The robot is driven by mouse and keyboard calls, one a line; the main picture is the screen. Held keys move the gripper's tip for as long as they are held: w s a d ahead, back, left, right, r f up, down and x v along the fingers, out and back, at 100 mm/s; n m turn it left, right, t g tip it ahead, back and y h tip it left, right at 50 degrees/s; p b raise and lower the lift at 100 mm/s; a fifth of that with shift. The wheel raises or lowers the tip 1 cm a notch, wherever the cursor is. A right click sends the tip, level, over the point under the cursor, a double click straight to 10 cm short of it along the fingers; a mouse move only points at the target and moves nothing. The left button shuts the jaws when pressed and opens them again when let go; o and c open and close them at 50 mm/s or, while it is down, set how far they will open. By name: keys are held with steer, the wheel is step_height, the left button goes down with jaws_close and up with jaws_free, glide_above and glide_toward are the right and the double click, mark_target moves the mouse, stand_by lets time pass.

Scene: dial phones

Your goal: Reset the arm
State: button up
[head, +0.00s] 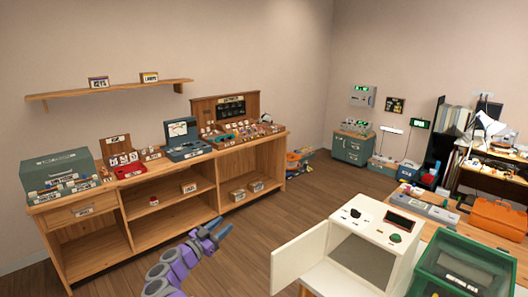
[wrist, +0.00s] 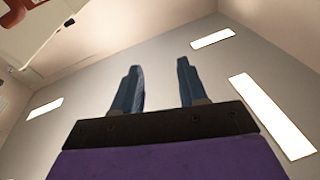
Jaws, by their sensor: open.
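My gripper (head: 218,230) shows at the bottom middle of the head view, at the end of my purple arm, over the wooden floor and in front of the long workbench. The wrist view also shows my gripper (wrist: 159,85), with its two dark blue fingers spread apart and nothing between them. My gripper touches nothing that I can see.
The wooden workbench (head: 170,204) with devices on top stands at the left. An orange toolbox (head: 497,219) sits farther right. The floor (head: 290,212) between is clear.

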steer(key=w+r+n+t+y, duration=0.1)
steer(key=w+r+n+y, duration=0.2)
steer(key=r, duration=0.4)
steer(key=w+r+n+t+y, duration=0.1)
steer(key=r+n+t+y, duration=0.15)
steer(key=r+y, duration=0.3)
steer(key=w+r+n+t+y, duration=0.1)
steer(key=w+r+n+y, duration=0.25)
steer(key=r, duration=0.45)
steer(key=s+d+r+n+g+y, duration=0.1)
steer(key=s+d+n+g+y, duration=0.1)
steer(key=s+d+g+y, duration=0.15)
steer(key=s+d+f+g+h, duration=0.1)
steer(key=s+d+f+g, duration=0.4)
steer(key=s, duration=1.6)
steer(key=s+d+f+m+g+h, duration=0.1)
steer(key=s+d+f+g, duration=0.5)
steer(key=s+d, duration=0.6)
steer(key=s+d+f+g+h, duration=0.1)
steer(key=s+d+f+g, duration=0.4)
steer(key=s, duration=2.7)
steer(key=d+g, duration=0.2)
steer(key=d, duration=0.2)
steer(key=shift+d+f+m, duration=0.15)
steer(key=shift+d+m, duration=0.05)
steer(key=shift+m, duration=0.1)
